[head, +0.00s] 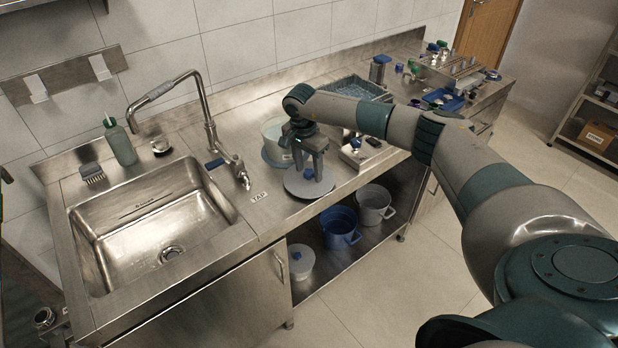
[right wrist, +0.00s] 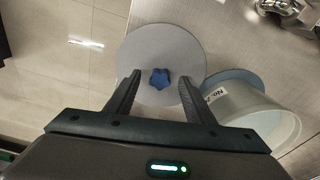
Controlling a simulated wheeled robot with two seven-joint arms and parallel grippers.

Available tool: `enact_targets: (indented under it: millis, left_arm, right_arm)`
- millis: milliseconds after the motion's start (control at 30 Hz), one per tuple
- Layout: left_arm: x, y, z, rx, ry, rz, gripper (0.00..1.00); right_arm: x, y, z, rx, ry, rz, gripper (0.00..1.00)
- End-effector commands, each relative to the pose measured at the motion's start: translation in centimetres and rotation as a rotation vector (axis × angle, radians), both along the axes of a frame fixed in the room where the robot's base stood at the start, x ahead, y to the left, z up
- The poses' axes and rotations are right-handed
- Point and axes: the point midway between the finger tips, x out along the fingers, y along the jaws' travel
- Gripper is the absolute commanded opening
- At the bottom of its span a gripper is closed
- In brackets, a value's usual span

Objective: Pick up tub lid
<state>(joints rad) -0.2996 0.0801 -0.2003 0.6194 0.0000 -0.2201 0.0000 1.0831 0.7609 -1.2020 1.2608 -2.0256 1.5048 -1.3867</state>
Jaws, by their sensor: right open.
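The tub lid (head: 296,187) is a flat grey disc with a blue star-shaped knob (right wrist: 159,78), lying on the steel counter near its front edge. In the right wrist view the lid (right wrist: 145,48) lies below my fingers. My right gripper (head: 309,177) points down over the lid, open, with its fingers on either side of the knob (head: 308,174). I cannot tell whether the fingertips touch the lid. A pale tub (head: 272,134) stands just behind the lid; its side with a label shows in the right wrist view (right wrist: 255,112). My left gripper is out of view.
The sink (head: 150,222) and its tap (head: 205,120) are at the left. A scale-like device (head: 357,158) stands right of the lid. Blue (head: 340,228) and grey (head: 375,205) buckets sit on the shelf below. A basket (head: 352,86) is farther back.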

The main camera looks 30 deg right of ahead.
Motion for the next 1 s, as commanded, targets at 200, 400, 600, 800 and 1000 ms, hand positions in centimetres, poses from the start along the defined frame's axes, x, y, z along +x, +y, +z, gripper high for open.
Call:
enact_targets:
  millis: [200,400,600,800,1000]
  left_arm:
    - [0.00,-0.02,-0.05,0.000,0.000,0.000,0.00]
    - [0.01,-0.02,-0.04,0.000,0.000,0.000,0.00]
    - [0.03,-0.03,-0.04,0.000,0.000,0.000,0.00]
    - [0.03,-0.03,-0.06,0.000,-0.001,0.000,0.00]
    - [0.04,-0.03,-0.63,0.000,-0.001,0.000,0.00]
  right_arm:
    - [0.01,0.01,0.01,0.000,0.000,0.000,0.49]
    - [0.00,0.00,0.03,0.000,0.000,0.000,0.34]
    - [0.01,0.01,0.05,0.000,0.000,0.000,0.00]
    - [0.02,0.00,0.07,0.000,0.000,0.000,0.00]
    - [0.08,0.01,0.68,0.000,-0.002,0.000,0.00]
